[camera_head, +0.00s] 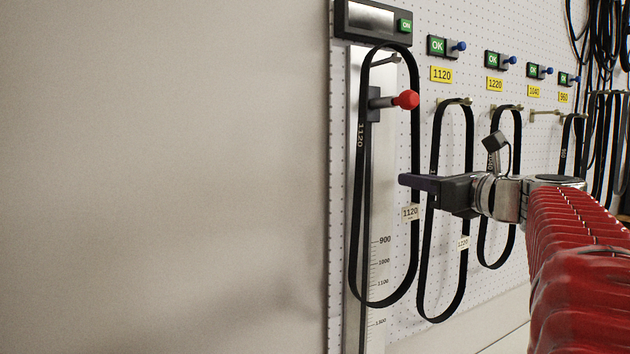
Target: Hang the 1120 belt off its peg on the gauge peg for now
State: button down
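A long black belt (356,215) marked 1120, with a white 1120 tag, hangs in a loop on the gauge (380,285) at the left end of the pegboard. Its top loops around the gauge's upper peg (386,61). The red-tipped slider pin (406,99) sits within the loop's outline. My gripper (404,180) reaches in from the right, its dark fingers crossing in front of the belt's right strand. Whether they touch it or are open is unclear. The peg (455,101) under the yellow 1120 label (441,74) holds another black belt (424,250), its tag seemingly reading 1220.
A third belt (518,150) hangs under the 1220 label. The peg (545,112) under 1040 is bare. A belt hangs under 960. Green OK boxes with blue knobs sit above the labels. More belts (605,30) hang far right. The wall at left is clear.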

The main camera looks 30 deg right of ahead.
jog(key=shift+w+f, duration=0.9)
jog(key=shift+w, duration=0.2)
jog(key=shift+f, duration=0.1)
jog(key=c, duration=2.5)
grip_release()
jog(key=o, duration=0.6)
jog(key=shift+s, duration=0.1)
